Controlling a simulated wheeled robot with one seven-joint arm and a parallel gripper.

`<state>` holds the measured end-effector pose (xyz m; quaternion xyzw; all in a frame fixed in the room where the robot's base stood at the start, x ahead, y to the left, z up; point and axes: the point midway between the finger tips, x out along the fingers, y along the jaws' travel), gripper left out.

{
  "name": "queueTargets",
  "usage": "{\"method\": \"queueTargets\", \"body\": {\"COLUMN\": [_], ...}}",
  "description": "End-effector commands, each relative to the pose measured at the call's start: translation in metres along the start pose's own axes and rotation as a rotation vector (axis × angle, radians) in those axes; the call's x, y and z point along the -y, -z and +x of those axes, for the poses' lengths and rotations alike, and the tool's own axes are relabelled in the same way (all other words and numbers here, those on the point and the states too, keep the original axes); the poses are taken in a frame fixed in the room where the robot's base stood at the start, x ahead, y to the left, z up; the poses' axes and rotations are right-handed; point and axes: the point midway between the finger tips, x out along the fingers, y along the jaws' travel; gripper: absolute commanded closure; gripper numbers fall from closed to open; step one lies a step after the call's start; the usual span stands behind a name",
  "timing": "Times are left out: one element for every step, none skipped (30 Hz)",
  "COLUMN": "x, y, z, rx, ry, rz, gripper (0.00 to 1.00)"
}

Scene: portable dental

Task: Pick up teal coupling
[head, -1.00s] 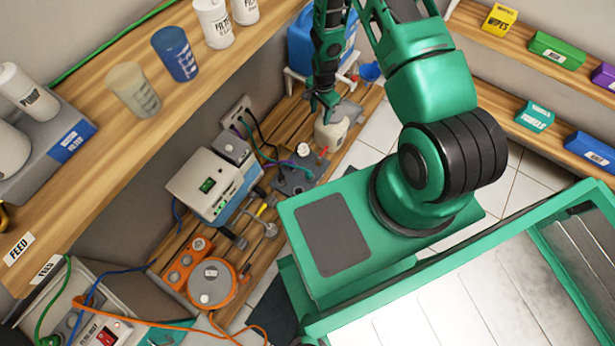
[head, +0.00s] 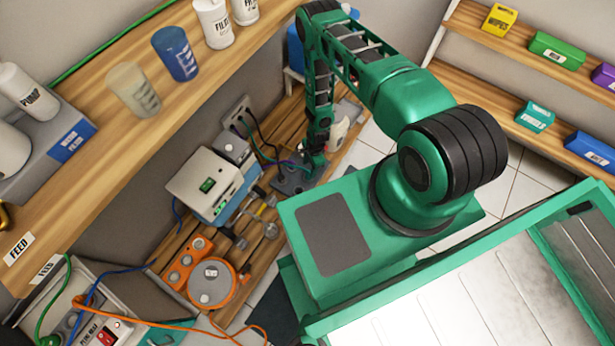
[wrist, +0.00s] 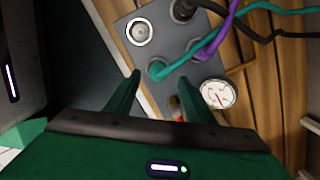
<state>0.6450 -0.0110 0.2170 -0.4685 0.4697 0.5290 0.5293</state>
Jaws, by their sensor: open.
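The teal coupling (wrist: 157,70) is a round teal fitting on the end of a teal hose, seated on a grey block (wrist: 170,33) in the wrist view. My gripper (wrist: 160,79) is open, with its green fingers on either side of and just below the coupling in the picture. I cannot tell how high the fingertips are above the block. In the head view my gripper (head: 312,165) reaches down over the grey block (head: 285,187), and my arm hides the coupling there.
A white box (head: 203,180) stands left of the block. A white jug (head: 338,132) is partly hidden behind my arm.

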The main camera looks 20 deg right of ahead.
Motion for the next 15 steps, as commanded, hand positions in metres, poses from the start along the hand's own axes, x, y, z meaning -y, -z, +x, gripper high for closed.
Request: {"method": "queueTargets", "body": {"x": [-0.001, -0.001, -0.001, 0.000, 0.000, -0.001, -0.002, -0.003, -0.004, -0.004, -0.005, -0.006, -0.006, -0.005, -0.005], "y": [0.000, 0.000, 0.000, 0.000, 0.000, 0.000, 0.001, 0.001, 0.001, 0.002, 0.002, 0.003, 0.003, 0.003, 0.003], "z": [0.005, 0.007, 0.008, 0.009, 0.011, 0.013, 0.016, 0.019, 0.025, 0.029, 0.033, 0.039, 0.043, 0.047, 0.051], "rx": [0.000, 0.000, 0.000, 0.000, 0.000, 0.000, 0.000, 0.001, 0.001, 0.000, 0.000, -0.001, 0.000, 0.000, 0.001], "ry": [-0.001, -0.001, -0.001, 0.000, 0.000, -0.001, -0.001, -0.002, -0.002, -0.002, -0.002, -0.002, -0.002, -0.001, -0.001], "rz": [-0.001, -0.001, -0.001, -0.001, -0.001, -0.002, -0.002, -0.002, -0.002, -0.002, -0.002, -0.003, -0.004, -0.003, -0.002], "gripper": [0.51, 0.51, 0.51, 0.51, 0.51, 0.51, 0.51, 0.51, 0.51, 0.51, 0.51, 0.51, 0.51, 0.51, 0.51]}}
